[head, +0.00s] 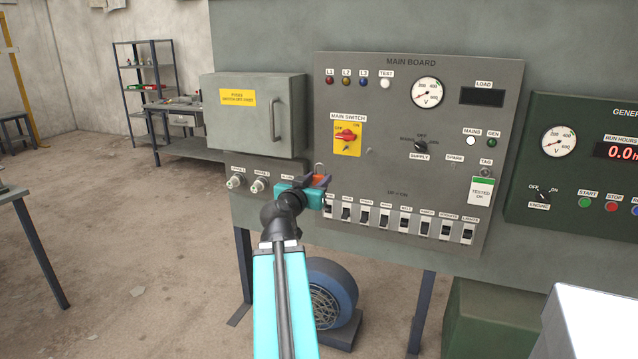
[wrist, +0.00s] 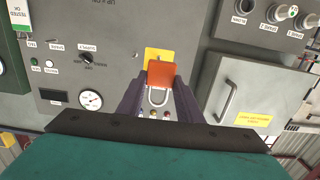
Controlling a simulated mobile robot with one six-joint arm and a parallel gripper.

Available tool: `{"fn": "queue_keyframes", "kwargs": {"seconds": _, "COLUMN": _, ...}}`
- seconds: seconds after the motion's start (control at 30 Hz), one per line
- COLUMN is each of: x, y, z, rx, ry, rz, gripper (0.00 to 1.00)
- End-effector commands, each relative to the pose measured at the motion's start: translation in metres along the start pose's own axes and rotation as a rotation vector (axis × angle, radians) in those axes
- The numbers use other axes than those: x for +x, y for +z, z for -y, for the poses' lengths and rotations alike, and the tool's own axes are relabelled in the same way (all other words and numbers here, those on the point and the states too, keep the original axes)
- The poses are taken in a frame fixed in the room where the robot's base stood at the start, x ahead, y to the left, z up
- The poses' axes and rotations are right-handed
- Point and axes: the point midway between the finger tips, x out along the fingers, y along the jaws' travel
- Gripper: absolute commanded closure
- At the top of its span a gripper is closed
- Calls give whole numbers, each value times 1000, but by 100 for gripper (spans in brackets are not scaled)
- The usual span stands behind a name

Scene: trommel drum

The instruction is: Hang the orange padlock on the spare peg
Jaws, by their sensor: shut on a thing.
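The orange padlock (wrist: 162,76) is gripped between the two dark fingers of my gripper (wrist: 160,85) in the wrist view.
The red main switch (head: 346,135) on its yellow plate is above my gripper. A row of breakers (head: 400,220) lies to the lower right. A white tag (head: 481,192) hangs under TAG. A grey box (head: 253,112) juts out at left.

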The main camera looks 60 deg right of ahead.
Motion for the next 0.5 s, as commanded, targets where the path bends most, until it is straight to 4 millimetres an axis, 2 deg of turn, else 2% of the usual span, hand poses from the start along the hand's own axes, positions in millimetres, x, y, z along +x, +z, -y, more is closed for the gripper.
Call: {"fn": "queue_keyframes", "kwargs": {"seconds": 0.5, "x": -8, "y": 1, "z": 0, "rx": 0, "ry": 1, "rz": -1, "gripper": 93}}
